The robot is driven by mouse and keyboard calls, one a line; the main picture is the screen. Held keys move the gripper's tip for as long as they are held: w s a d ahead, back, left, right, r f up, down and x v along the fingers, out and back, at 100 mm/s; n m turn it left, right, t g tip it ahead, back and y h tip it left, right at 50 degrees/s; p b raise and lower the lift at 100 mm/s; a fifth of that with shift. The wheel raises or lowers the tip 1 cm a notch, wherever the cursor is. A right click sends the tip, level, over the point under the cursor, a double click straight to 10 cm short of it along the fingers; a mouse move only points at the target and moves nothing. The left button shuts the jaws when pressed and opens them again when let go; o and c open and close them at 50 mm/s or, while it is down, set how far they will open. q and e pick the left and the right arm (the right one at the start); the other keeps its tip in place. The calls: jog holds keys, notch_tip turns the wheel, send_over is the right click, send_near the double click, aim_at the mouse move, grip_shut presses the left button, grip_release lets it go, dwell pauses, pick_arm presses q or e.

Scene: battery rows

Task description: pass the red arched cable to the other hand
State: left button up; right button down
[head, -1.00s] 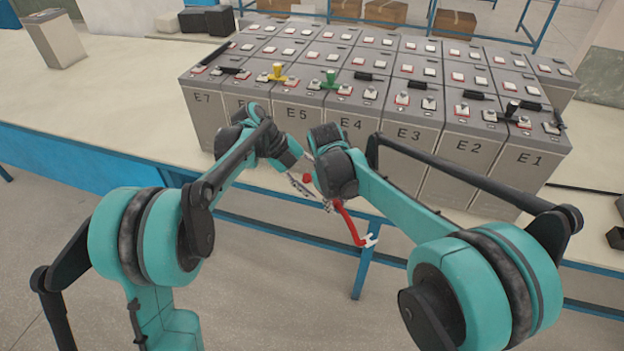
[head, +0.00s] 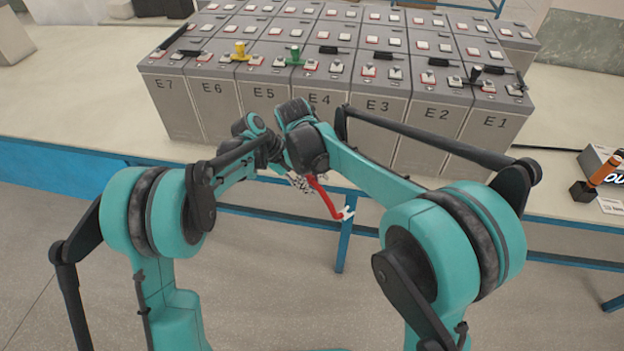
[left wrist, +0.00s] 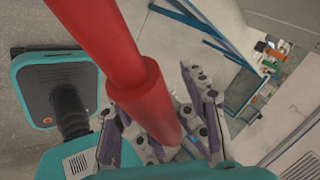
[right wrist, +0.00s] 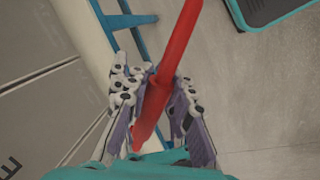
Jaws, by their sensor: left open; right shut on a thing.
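The red arched cable (head: 323,197) hangs beyond the table's front edge, with a pale lug at its lower right end. My right gripper (right wrist: 155,92) is shut on it; in the right wrist view the cable (right wrist: 178,42) runs between the fingers. My left gripper (left wrist: 160,112) is open, its fingers on either side of the cable's thicker red sleeve (left wrist: 148,98). Whether they touch it I cannot tell. In the head view the two grippers are close together, and my wrists hide most of them and the cable's other end.
Rows of grey batteries (head: 382,128) labelled E1 to E7 stand on the table behind my grippers. A yellow piece (head: 240,52) and a green piece (head: 294,56) stand on top. A box with an orange object (head: 606,170) is at the right. A blue table leg (head: 344,235) is below.

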pick_arm(q)
grip_shut()
pick_arm(e)
jog(key=c, duration=1.2)
grip_release()
